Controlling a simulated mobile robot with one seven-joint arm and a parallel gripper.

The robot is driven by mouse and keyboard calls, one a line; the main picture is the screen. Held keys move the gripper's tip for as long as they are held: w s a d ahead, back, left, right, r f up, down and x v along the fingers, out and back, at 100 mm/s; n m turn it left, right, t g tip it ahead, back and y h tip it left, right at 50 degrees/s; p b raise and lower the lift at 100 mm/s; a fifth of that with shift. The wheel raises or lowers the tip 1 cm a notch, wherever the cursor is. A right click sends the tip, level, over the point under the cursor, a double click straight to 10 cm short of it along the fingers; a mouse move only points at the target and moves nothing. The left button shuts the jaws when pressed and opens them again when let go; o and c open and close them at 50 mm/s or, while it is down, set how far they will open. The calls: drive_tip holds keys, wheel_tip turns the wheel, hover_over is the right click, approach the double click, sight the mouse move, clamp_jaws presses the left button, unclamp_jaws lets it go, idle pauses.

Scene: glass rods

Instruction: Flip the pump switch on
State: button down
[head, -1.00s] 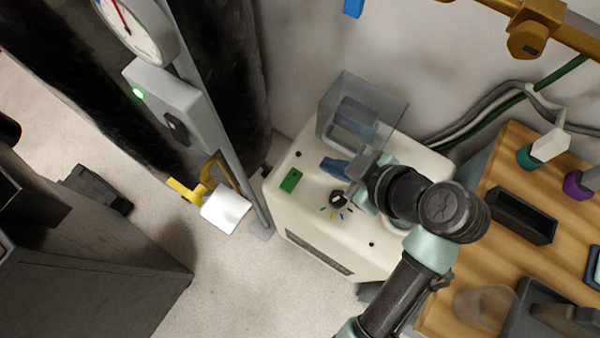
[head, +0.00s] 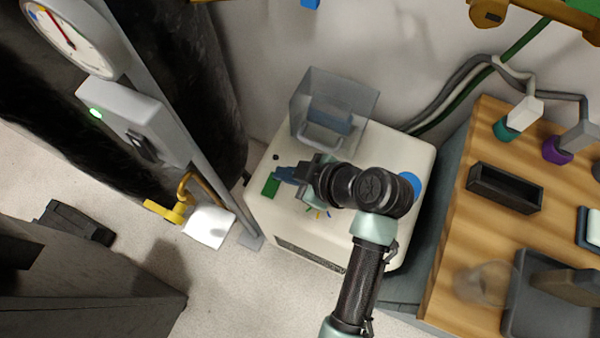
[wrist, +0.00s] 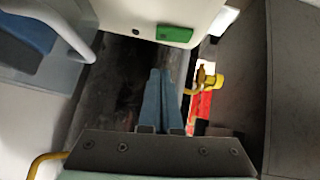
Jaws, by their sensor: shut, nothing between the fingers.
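A green rectangular switch (head: 270,187) sits on the left part of the top of a cream machine (head: 275,221). The switch also shows in the wrist view (wrist: 174,34), set in the cream surface. Which way it is set cannot be told. My gripper (head: 278,174) has its blue fingers shut and empty, just beside the switch in the head view. In the wrist view the closed fingers (wrist: 160,72) end a little below and left of the switch, apart from it in the picture. A grey box (head: 140,120) on a pole carries a black rocker (head: 143,146) and a lit green lamp.
A clear cover (head: 350,90) stands at the back of the machine, close to my gripper. A pole with a gauge (head: 70,40) and a yellow-handled valve (head: 165,211) stand to the left. A wooden bench (head: 460,235) with several small items is at right.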

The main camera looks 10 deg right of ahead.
sight(267, 181)
drive_tip(key=f, duration=0.1)
drive_tip(key=w+f, duration=0.1)
drive_tip(key=a+f, duration=0.1)
drive_tip(key=f, duration=0.1)
drive_tip(key=shift+w+f+b, duration=0.1)
drive_tip(key=shift+w+b, duration=0.15)
drive_tip(key=shift+b, duration=0.15)
drive_tip(key=shift+w+f, duration=0.1)
drive_tip(key=shift+f, duration=0.65)
drive_tip(key=shift+w+d+f+g, duration=0.15)
drive_tip(key=shift+f+g, duration=0.2)
drive_tip(key=shift+g, duration=0.05)
drive_tip(key=shift+s+a+r+p, duration=0.25)
drive_tip(key=shift+s+a+p, duration=0.25)
drive_tip(key=shift+s, duration=0.15)
